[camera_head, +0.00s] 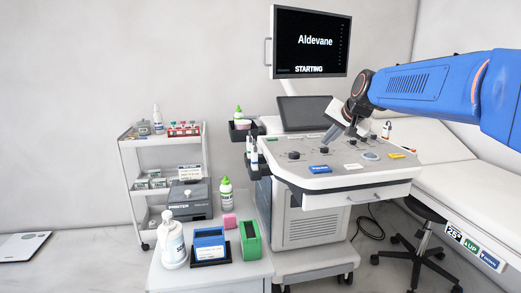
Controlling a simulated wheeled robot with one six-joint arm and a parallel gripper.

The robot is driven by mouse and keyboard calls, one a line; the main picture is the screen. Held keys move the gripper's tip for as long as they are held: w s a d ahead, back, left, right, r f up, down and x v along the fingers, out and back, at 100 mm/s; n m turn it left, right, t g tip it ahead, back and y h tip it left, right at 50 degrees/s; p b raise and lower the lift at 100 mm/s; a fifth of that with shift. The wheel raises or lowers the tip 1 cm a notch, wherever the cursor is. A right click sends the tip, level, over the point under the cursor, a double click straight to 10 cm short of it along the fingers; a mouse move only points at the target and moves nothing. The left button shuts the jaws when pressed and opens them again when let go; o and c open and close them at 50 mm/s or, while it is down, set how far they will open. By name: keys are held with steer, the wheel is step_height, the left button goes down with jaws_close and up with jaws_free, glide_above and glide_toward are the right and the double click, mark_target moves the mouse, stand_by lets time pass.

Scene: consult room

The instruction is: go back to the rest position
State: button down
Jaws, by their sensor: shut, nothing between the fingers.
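My gripper (334,133) is at the end of my blue arm, which reaches in from the right. It is over the control panel of the ultrasound cart (290,171), pointing down and to the left. Its fingers are shut with nothing visible between them. I cannot tell whether the fingertips touch the panel or hang just above it. Black knobs (323,151) and a blue block (320,169) are on the panel close to the gripper.
A monitor (309,42) reading "Aldevane STARTING" stands above the cart. A white side table (222,273) holds bottles and blue and green holders. A shelf trolley (127,165) is at left. An exam bed (470,190) and a black stool (418,248) are at right.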

steer(key=s+d+f+n+g+h, duration=0.1)
steer(key=s+f, duration=0.6)
steer(key=s, duration=0.7)
steer(key=s+d+f+n+g, duration=0.1)
steer(key=s+f, duration=0.6)
steer(key=s, duration=0.7)
steer(key=s+d+f+n+g+h, duration=0.1)
steer(key=s+d+f+n, duration=0.2)
steer(key=s+f, duration=0.4)
steer(key=s+d, duration=0.1)
steer(key=s, duration=0.7)
steer(key=shift+d+f+g+h, duration=0.25)
steer(key=shift+f+g+h, duration=0.05)
steer(key=shift+f+g, duration=0.1)
